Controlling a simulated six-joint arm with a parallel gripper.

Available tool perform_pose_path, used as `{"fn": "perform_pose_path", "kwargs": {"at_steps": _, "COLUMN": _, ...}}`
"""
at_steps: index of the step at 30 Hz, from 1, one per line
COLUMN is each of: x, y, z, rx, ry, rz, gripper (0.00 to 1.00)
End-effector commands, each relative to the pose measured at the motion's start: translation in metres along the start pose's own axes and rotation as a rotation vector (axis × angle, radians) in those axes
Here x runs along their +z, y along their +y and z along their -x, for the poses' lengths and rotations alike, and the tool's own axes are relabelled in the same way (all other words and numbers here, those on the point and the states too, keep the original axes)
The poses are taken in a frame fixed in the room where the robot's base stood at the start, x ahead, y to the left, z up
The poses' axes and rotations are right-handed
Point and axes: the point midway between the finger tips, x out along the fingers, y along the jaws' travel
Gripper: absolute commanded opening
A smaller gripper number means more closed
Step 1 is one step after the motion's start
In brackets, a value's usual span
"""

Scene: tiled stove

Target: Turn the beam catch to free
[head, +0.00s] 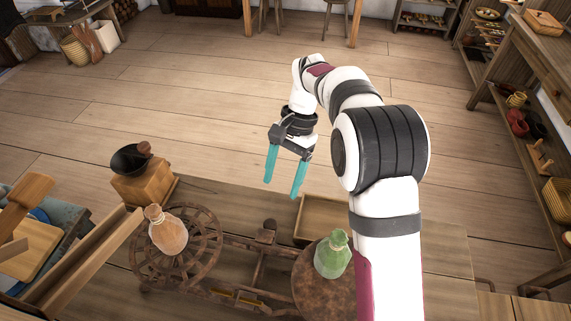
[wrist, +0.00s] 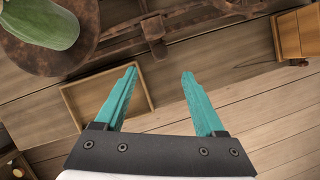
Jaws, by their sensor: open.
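A rusty balance scale stands on the table, with a dark beam (head: 238,246) running between its two pans. A small brown knob on an upright (head: 267,231) near the beam's middle looks like the beam catch; it also shows in the wrist view (wrist: 155,42). Its setting cannot be read. A yellowish plate (head: 236,296) lies low on the scale's front side. My gripper (head: 282,189) is open and empty, its teal fingers pointing down above and behind the knob. In the wrist view the open fingers (wrist: 159,72) point toward the knob without touching it.
A shallow wooden tray (head: 303,222) lies behind the scale. A grinder (head: 146,184) stands at the back left.

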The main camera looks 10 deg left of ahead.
Motion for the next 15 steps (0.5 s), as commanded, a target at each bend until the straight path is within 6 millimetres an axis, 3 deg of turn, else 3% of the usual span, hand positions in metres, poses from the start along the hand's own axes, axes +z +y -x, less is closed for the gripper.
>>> {"fn": "perform_pose_path", "kwargs": {"at_steps": 3, "x": -0.001, "y": 0.0, "z": 0.025, "rx": -0.002, "ry": 0.001, "rz": -0.001, "gripper": 0.71}}
{"fn": "perform_pose_path", "kwargs": {"at_steps": 6, "x": -0.001, "y": 0.0, "z": 0.037, "rx": -0.001, "ry": 0.001, "rz": 0.0, "gripper": 0.71}}
{"fn": "perform_pose_path", "kwargs": {"at_steps": 15, "x": 0.0, "y": 0.0, "z": 0.042, "rx": 0.0, "ry": -0.001, "rz": -0.001, "gripper": 0.71}}
